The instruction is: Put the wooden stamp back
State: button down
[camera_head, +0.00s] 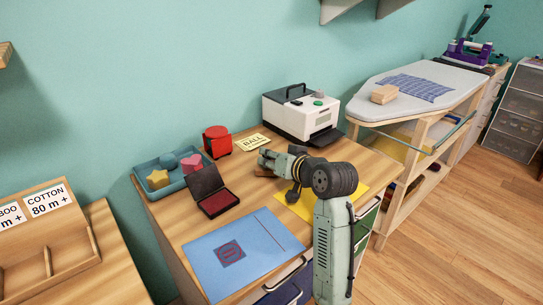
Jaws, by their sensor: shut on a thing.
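My gripper (266,161) is at the left end of my arm, low over the middle of the wooden desk. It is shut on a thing. A small brown part, which looks like the wooden stamp (264,172), shows just below it; the rest is hidden by the gripper and arm. I cannot tell whether the stamp touches the desk. A blue tray (145,169) at the desk's back left holds a yellow star (157,179), a pink heart (191,163) and a blue piece (168,161). An open red ink pad (219,202) lies right of the tray, left of my gripper.
A blue sheet with a red square print (264,226) lies at the desk's front. A yellow sheet (293,205) lies partly under my arm. A red canister (217,142), a yellow label card (251,142) and a printer (302,115) stand behind. An ironing board (440,75) is right.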

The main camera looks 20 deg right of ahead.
jog(key=shift+f, duration=0.2)
jog(key=c, duration=1.4)
grip_release()
jog(key=shift+o, duration=0.2)
jog(key=shift+r, duration=0.25)
jog(key=b+v, duration=0.1)
jog(key=v, duration=1.1)
jog(key=shift+f+b, duration=0.1)
jog(key=shift+b, duration=0.25)
